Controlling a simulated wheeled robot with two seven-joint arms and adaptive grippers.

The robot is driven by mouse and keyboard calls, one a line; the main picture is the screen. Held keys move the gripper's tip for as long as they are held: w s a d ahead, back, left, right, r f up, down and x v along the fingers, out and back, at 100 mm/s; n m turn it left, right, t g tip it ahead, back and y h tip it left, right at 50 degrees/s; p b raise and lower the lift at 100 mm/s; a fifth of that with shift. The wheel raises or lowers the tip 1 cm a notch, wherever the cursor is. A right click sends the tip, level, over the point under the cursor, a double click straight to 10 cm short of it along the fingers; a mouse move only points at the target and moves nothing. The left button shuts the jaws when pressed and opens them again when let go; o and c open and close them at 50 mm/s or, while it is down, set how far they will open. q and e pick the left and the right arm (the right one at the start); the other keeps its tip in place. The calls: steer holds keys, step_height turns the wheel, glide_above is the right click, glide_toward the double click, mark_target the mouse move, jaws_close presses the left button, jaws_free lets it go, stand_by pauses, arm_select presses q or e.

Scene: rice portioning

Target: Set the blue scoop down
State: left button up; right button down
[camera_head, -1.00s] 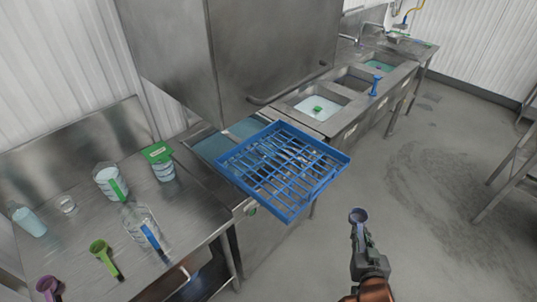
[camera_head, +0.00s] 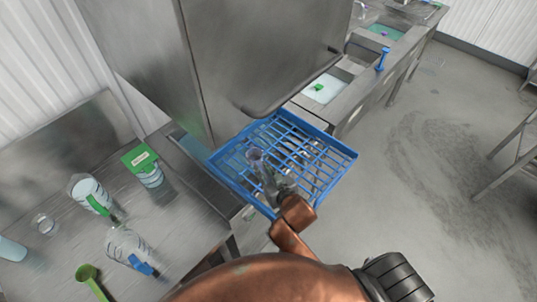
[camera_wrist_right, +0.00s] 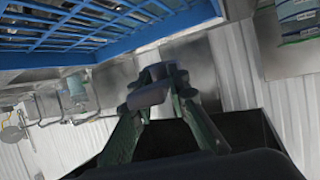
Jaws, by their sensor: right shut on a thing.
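My right gripper (camera_head: 268,183) is shut on the blue scoop (camera_head: 255,156), whose bowl points away from my arm. In the head view the scoop overlaps the left part of a blue slatted rack (camera_head: 340,170); whether it touches the rack, I cannot tell. In the right wrist view the scoop (camera_wrist_right: 150,95) looks dark grey-blue between the fingertips (camera_wrist_right: 160,85), and the rack (camera_wrist_right: 160,35) spans the upper left, apart from it in the picture. The gripper hides most of the handle. My left gripper is in neither view.
The steel table (camera_head: 55,205) at left holds a green scoop (camera_head: 92,280), a clear jar with a blue handle (camera_head: 142,265), and containers with green labels (camera_head: 150,172). Sinks (camera_head: 325,88) lie beyond; open floor is at right.

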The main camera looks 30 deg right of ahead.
steer(key=s+d+p, duration=0.2)
steer(key=d+p, duration=0.2)
glide_above(284, 164)
steer(key=f, duration=0.5)
steer(key=f+p, duration=0.1)
steer(key=f, duration=0.2)
steer(key=shift+s+a+f, duration=0.25)
steer(key=shift+a+f, duration=0.05)
steer(key=shift+f, duration=0.05)
steer(key=shift+w+d+f, duration=0.25)
steer(key=shift+w+f, duration=0.05)
steer(key=shift+f, duration=0.15)
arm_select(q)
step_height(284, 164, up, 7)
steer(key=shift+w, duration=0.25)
arm_select(e)
steer(key=shift+f, duration=1.65)
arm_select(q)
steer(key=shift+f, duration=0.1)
arm_select(e)
steer(key=c, duration=1.8)
jaws_free()
steer(key=shift+f, duration=0.1)
steer(key=shift+c, duration=0.2)
